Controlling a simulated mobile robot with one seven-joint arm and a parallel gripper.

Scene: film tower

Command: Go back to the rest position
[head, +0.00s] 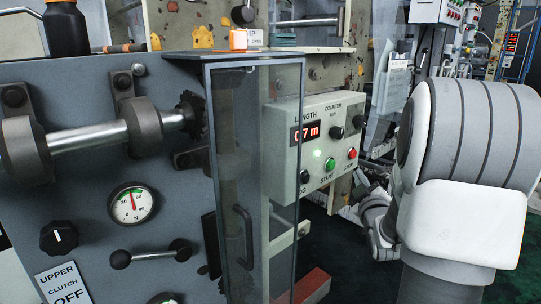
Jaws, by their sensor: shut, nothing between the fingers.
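My arm fills the right side of the head view, with a large white and grey link close to the camera. A smaller grey part of it shows lower and further off, beside the control box. I cannot make out my gripper's fingers in this view. The arm appears apart from the machine, though the large link hides what lies behind it.
A grey machine panel (90,220) with a gauge (132,206) and roller stands at left. A transparent guard door (240,180) with a handle juts out in the middle. Behind it is a control box (322,145) reading 0.7 m. A dark green floor (345,270) shows below.

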